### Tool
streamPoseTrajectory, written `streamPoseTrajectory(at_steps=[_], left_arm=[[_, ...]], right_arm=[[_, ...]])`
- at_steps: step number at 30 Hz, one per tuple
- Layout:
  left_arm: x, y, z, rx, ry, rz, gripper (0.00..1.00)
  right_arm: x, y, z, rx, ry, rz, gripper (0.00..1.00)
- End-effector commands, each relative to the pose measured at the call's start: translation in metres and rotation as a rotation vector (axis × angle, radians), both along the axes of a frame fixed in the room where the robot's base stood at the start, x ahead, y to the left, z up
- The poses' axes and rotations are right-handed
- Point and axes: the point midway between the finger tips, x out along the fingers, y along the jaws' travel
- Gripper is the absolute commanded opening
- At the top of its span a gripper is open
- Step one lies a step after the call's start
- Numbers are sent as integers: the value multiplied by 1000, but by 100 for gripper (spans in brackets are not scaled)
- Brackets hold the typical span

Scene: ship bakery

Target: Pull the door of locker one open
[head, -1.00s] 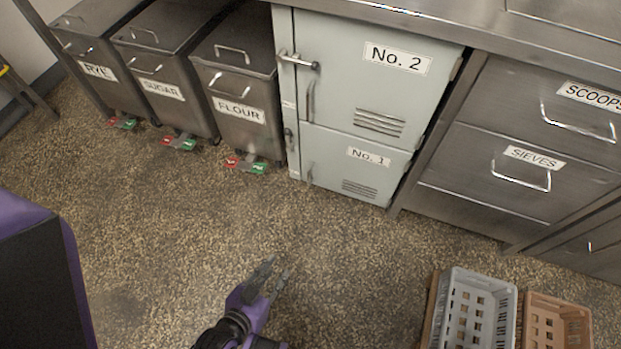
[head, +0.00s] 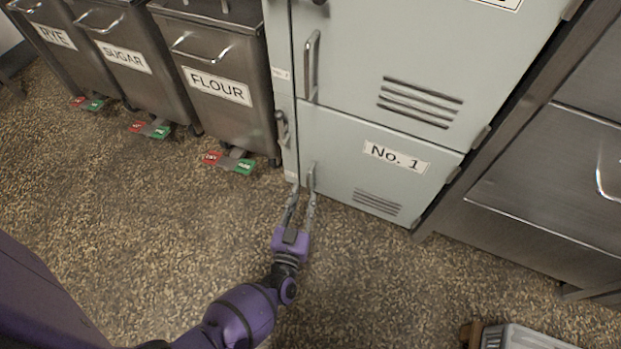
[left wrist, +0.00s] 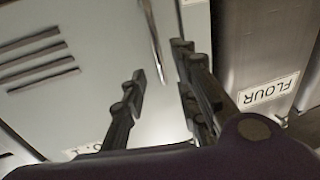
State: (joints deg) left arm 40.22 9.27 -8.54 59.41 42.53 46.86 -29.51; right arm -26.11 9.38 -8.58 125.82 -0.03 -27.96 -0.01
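Locker one's pale grey-green door (head: 345,160), labelled No. 1, is closed below locker No. 2 in the head view. Its upright bar handle (head: 311,176) is at the door's left side, partly hidden by my gripper. My left gripper (head: 302,192) is at this handle with its fingers apart. In the left wrist view, which is upside down, the handle (left wrist: 152,38) shows between the open fingers (left wrist: 162,68). I cannot tell whether a finger touches it. A latch lever (head: 283,130) is on the frame left of the door. My right gripper is out of view.
Locker No. 2's door (head: 430,60) is closed above. A flour bin (head: 225,110) stands close on the left, with pedals (head: 230,162) near the floor. Steel drawers (head: 550,190) are on the right. A grey crate (head: 520,337) is at the lower right. The floor in front is clear.

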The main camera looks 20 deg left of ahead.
Motion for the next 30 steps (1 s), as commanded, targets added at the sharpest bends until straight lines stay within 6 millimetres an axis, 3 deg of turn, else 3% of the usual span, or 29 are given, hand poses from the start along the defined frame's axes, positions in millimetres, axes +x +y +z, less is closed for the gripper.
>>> streamPoseTrajectory(at_steps=[5,12,23,30], left_arm=[[30,5,0,0,-3,-2,28],[61,9,0,0,0,-3,28],[67,11,1,0,1,-3,28],[67,11,1,0,1,-3,0]], right_arm=[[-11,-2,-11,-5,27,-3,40],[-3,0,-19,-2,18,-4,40],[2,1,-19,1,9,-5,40],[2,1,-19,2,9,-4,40]])
